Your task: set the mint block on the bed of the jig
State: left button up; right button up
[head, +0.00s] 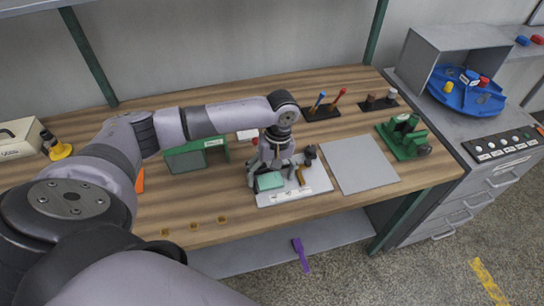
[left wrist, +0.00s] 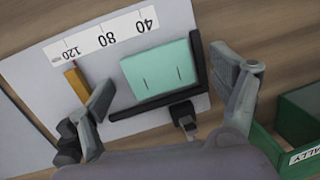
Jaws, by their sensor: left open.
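The mint block (head: 270,181) lies on the light grey bed of the jig (head: 316,184). In the left wrist view the block (left wrist: 158,70) sits beside the jig's black L-shaped fence (left wrist: 200,66); I cannot tell if they touch. A printed scale with 40, 80 and 120 runs along the jig (left wrist: 182,17), and a yellow-brown stop (left wrist: 76,84) stands near 120. My left gripper (head: 277,164) is open above the jig. Its fingers (left wrist: 172,88) are spread wide, apart from the block. My right gripper is out of view.
A green bin (head: 185,160) stands left of the jig. A grey mat (head: 360,163) lies to its right, with a green fixture (head: 403,138) beyond. A blue turntable (head: 465,95) is at the far right.

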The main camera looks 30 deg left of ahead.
aim_at(268, 171)
pick_arm(q)
jog(key=shift+c, duration=0.6)
jog(key=c, duration=1.1)
jog(key=shift+w+a+r+p, duration=0.15)
jog(key=shift+a+p, duration=0.1)
jog(key=shift+p, duration=0.15)
jog(key=shift+c, duration=0.3)
jog(key=shift+o, duration=0.3)
jog(key=shift+w+a+r+p, duration=0.1)
jog(key=shift+w+a+p, duration=0.45)
jog(key=shift+a+p, duration=0.2)
jog(key=shift+w+a, duration=0.1)
jog(key=shift+w, duration=0.1)
jog(key=shift+c, duration=0.3)
jog(key=shift+w+a, duration=0.15)
jog(key=c, duration=0.4)
jog(key=shift+o, duration=0.2)
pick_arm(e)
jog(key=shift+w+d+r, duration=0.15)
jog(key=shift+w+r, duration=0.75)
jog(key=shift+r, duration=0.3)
